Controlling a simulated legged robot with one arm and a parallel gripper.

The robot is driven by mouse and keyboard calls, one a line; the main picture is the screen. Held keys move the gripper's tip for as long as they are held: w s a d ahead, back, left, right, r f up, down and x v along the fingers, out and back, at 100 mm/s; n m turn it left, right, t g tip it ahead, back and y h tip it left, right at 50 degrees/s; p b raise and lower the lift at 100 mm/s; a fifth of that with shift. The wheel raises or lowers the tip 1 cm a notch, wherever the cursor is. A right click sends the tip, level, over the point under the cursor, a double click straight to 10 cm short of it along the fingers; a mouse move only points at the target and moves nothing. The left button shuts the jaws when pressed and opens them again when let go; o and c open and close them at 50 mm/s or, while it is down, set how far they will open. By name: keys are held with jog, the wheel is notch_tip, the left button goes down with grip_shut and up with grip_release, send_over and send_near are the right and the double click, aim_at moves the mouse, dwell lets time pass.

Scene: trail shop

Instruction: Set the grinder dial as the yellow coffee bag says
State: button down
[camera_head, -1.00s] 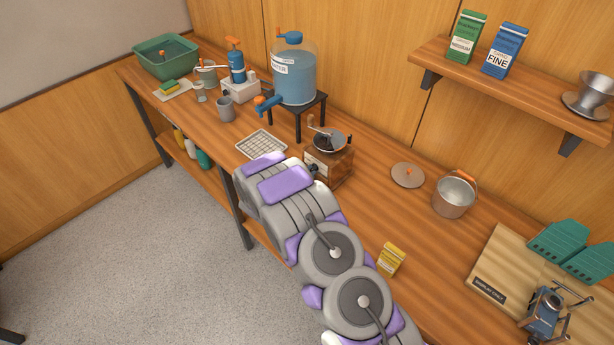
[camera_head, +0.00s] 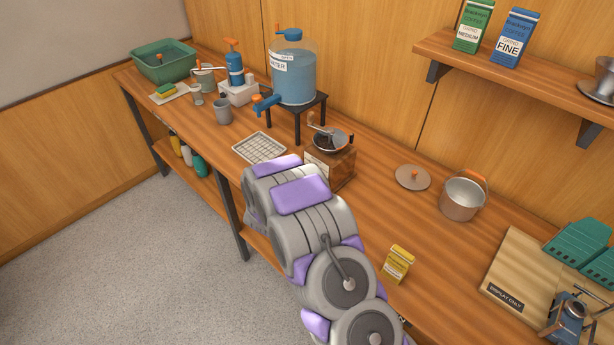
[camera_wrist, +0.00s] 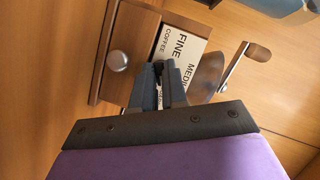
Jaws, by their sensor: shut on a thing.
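The wooden coffee grinder (camera_head: 343,167) stands on the bench beyond my arm. The wrist view shows its front side-on: a white label plate (camera_wrist: 183,42) reads COFFEE, FINE and part of MEDIUM. My gripper (camera_wrist: 160,72) is at this plate, shut on the grinder's dial. The fingers hide most of the dial, so its pointing direction cannot be told. The grinder's drawer knob (camera_wrist: 117,60) and crank (camera_wrist: 236,64) show on either side. The yellow coffee bag (camera_head: 396,265) stands on the bench right of my arm; its small print is unreadable here.
A green bag marked MEDIUM (camera_head: 473,26) and a blue bag marked FINE (camera_head: 514,38) stand on the shelf. A water dispenser (camera_head: 293,78) is behind the grinder. A pot (camera_head: 461,200) and its lid (camera_head: 412,177) are to the right, with clear bench around them.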

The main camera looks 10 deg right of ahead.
jog(key=shift+d, duration=0.1)
jog(key=c, duration=1.2)
grip_release()
jog(key=shift+o, duration=0.2)
jog(key=shift+r+p, duration=0.1)
jog(key=shift+p, duration=0.45)
